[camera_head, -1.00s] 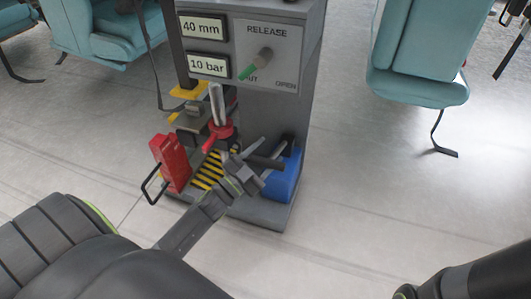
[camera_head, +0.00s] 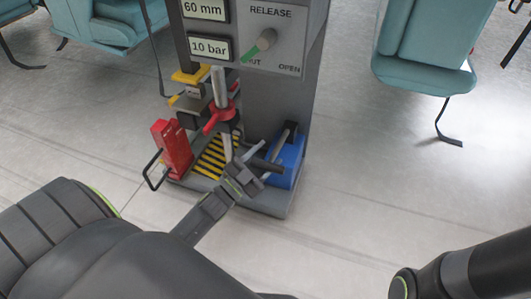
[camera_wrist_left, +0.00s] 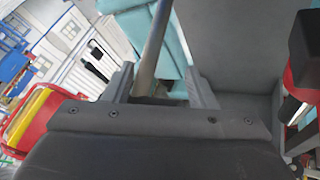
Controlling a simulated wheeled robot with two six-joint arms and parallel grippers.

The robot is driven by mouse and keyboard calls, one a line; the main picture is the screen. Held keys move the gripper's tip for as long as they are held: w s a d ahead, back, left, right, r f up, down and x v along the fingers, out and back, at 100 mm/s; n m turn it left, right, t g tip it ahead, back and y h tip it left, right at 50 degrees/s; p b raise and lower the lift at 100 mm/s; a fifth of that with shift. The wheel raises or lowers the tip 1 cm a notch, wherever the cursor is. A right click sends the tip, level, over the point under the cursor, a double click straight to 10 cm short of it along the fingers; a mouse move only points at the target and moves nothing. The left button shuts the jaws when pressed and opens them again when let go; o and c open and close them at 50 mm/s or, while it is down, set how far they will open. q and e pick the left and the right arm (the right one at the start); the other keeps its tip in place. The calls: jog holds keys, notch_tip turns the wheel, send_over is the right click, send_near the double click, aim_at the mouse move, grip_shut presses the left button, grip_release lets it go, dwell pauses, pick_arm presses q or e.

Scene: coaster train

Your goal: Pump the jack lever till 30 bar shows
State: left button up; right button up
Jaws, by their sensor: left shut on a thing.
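The grey machine column bears two white displays. The upper one (camera_head: 204,9) reads 60 mm and the lower one (camera_head: 209,47) reads 10 bar. Below the RELEASE label, a knob (camera_head: 266,39) has its green pointer toward the partly hidden SHUT mark. The jack lever (camera_head: 284,137) is a rod rising from the blue pump block (camera_head: 290,165) at the column's foot. My left gripper (camera_head: 259,158) is shut on the lever. In the left wrist view a metal rod (camera_wrist_left: 157,40) passes between its fingers. My right gripper is out of view; only its arm shows.
A red block (camera_head: 173,148) with a black wire handle stands left of a yellow-black striped plate (camera_head: 213,158). An upright metal rod (camera_head: 218,85) with a red collar (camera_head: 222,118) is close by. Teal seats (camera_head: 425,55) stand behind. The floor at right is clear.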

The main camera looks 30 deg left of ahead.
pick_arm(q)
jog(key=shift+s+d, duration=0.2)
jog(key=shift+s, duration=0.1)
jog(key=o, duration=1.2)
jog(key=shift+c, duration=0.2)
jog(key=shift+o, duration=1.1)
jog(key=shift+s+r, duration=0.1)
jog(key=shift+r, duration=0.05)
